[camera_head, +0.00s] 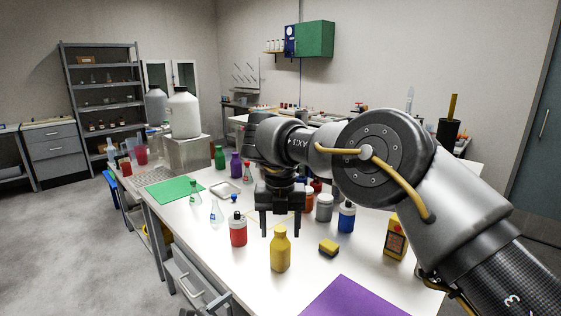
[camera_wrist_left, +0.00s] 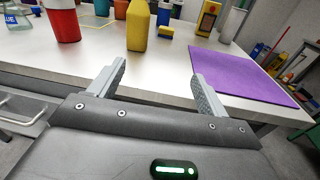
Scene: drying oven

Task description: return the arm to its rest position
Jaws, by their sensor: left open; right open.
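My right arm (camera_head: 385,150) reaches in from the right over the white table (camera_head: 200,240) in the head view. My left gripper does not show in the head view.
A red bottle (camera_head: 238,232), a blue bottle (camera_head: 346,218), a sponge (camera_head: 329,248) and a yellow box (camera_head: 396,238) stand close to my right gripper. A purple mat (camera_head: 350,300) lies at the near edge. A green mat (camera_head: 174,189) lies at the left. An open drawer (camera_head: 190,285) juts out below.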

